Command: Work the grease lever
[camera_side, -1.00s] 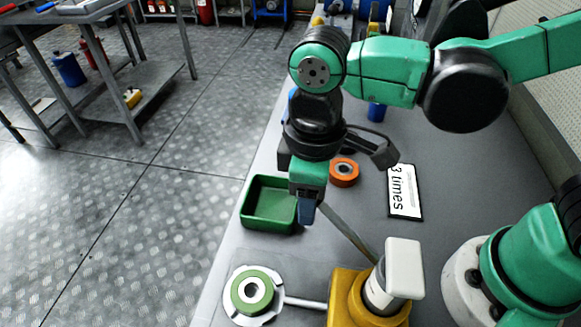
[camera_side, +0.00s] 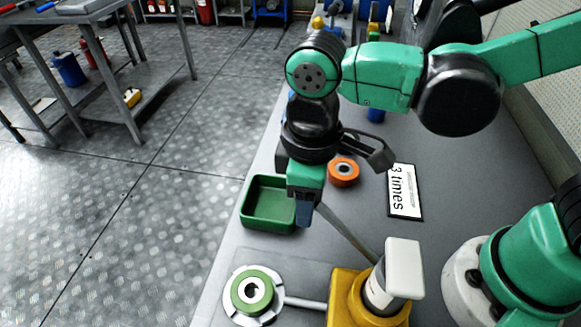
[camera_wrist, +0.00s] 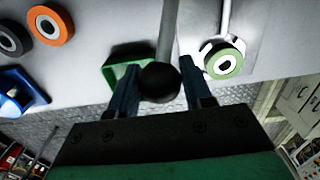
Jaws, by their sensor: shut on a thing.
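The grease lever (camera_side: 345,234) is a thin grey rod. It slants up and left from the yellow pump body (camera_side: 352,300), which has a white block (camera_side: 404,266) on top. My gripper (camera_side: 304,216) is at the lever's free end, above the bench. In the wrist view, my gripper (camera_wrist: 160,92) has a finger on each side of the lever's dark ball knob (camera_wrist: 160,82) and is shut on it. The rod (camera_wrist: 168,35) runs away beyond the knob. A green ring (camera_side: 252,291) on a pale round hub is joined to the pump by a pale bar.
A green tray (camera_side: 248,216) sits just left of my gripper. An orange ring (camera_side: 344,172) lies behind it. A sign reading "3 times" (camera_side: 404,190) lies to the right on the grey bench. A blue object (camera_wrist: 20,92) shows at left in the wrist view.

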